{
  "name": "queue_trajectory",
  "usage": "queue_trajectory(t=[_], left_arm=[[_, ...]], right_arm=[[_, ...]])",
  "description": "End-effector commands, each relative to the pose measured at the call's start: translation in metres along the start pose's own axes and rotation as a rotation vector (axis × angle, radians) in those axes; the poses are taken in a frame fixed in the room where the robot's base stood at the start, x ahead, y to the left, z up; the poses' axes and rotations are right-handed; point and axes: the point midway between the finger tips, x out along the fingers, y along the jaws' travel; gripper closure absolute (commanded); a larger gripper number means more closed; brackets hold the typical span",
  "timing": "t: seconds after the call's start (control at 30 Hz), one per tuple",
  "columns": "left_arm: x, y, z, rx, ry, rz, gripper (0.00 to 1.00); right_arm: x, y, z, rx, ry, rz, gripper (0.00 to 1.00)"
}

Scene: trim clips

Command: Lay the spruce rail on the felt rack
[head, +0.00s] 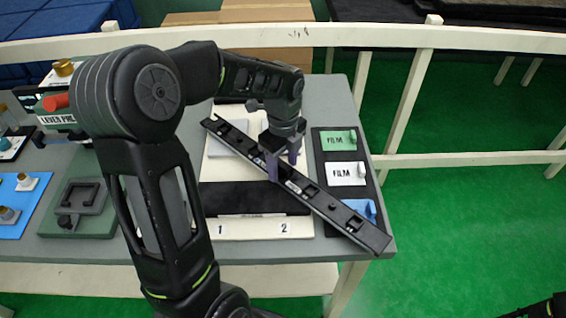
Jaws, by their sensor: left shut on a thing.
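My left gripper (283,168) is shut on a long dark rail (330,205) near its middle. The rail runs slantwise from upper left to lower right, with small blocks and pale marks along its top face. It appears to be held above the table, and its lower right end reaches the table's right edge. Below it is a cream board with a black, felt-like band (235,198) and labels 1 and 2 at its front, which looks like the felt rack. The rail and my gripper hide part of this board.
A dark panel to the right holds green, white and blue film cards (346,173). At left are a grey-green fixture with a black handle (83,200), a blue mat (22,207) and a lever press (58,112). A cream railing (400,37) runs behind the table.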

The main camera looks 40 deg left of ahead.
Motion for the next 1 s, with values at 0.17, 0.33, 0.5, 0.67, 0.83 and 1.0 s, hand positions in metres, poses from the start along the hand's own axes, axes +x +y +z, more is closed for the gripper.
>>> queue_trajectory(t=[0.17,0.33,0.5,0.67,0.83,1.0], left_arm=[[0.003,0.000,0.000,0.000,0.000,-0.001,1.00],[0.003,0.000,0.000,0.000,0.000,0.000,0.35],[0.003,0.000,0.000,0.000,0.000,0.000,0.24],[0.003,0.000,0.000,0.000,0.000,0.000,0.24],[-0.003,0.000,0.000,0.000,0.000,-0.001,0.24],[-0.021,-0.001,0.000,0.000,-0.001,-0.004,0.24]], right_arm=[[0.002,0.001,0.000,0.000,0.000,0.000,0.64],[0.002,0.000,0.000,-0.001,0.001,-0.001,0.64],[0.002,0.000,0.000,-0.001,0.001,-0.001,0.64],[0.002,0.000,0.000,-0.001,0.001,-0.001,0.64],[-0.001,0.000,0.000,0.000,0.000,0.000,0.64],[0.002,0.001,0.000,0.000,0.001,-0.001,0.64]])
